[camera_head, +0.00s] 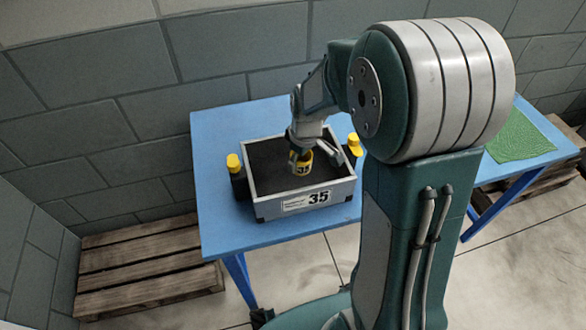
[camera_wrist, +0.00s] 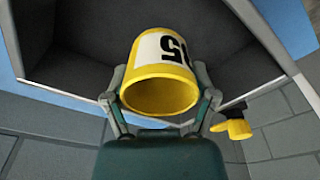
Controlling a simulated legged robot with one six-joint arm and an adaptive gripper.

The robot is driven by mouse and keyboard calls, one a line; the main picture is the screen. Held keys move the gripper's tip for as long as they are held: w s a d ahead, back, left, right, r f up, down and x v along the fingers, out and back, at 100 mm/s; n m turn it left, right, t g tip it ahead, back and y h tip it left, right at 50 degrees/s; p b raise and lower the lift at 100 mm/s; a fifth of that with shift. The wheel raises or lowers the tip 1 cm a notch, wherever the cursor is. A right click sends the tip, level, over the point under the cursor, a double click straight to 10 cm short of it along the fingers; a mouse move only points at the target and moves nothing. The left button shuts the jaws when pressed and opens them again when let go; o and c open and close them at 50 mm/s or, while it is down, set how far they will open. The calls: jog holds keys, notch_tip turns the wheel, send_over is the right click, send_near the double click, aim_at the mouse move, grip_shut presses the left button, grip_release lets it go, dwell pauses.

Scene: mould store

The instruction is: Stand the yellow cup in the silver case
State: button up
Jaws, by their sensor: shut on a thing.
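The yellow cup (camera_head: 301,163) has a white label with black figures. My gripper (camera_head: 313,147) is shut on it, with a finger on each side. In the wrist view the cup (camera_wrist: 161,75) sits between the fingers of my gripper (camera_wrist: 164,98), its open mouth facing the camera. The silver case (camera_head: 334,190) is an open box with a dark inside and a label "35" on its front. The cup is over or inside the case opening; I cannot tell whether its base touches the floor. The case wall also shows in the wrist view (camera_wrist: 283,40).
The case stands on a blue table (camera_head: 222,226). A black thing with a yellow top (camera_head: 236,170) stands left of the case, another (camera_head: 354,143) behind its right side. A green mat (camera_head: 518,138) lies at the right. Wooden pallets (camera_head: 140,262) lie on the floor.

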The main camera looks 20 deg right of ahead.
aim_at(295, 177)
jog(key=shift+w+a+f, duration=0.25)
jog(key=shift+w+f, duration=0.05)
jog(key=shift+f, duration=0.15)
jog(key=shift+w+a+f, duration=0.25)
jog(key=shift+f, duration=0.2)
jog(key=shift+w+d+f, duration=0.15)
jog(key=shift+f, duration=0.05)
jog(key=f, duration=0.3)
jog(key=shift+w+d+f, duration=0.1)
jog(key=shift+d+f, duration=0.05)
jog(key=shift+d, duration=0.05)
jog(key=shift+a+f, duration=0.15)
jog(key=shift+a, duration=0.25)
jog(key=o, duration=1)
jog(key=shift+o, duration=0.2)
jog(key=shift+d, duration=0.25)
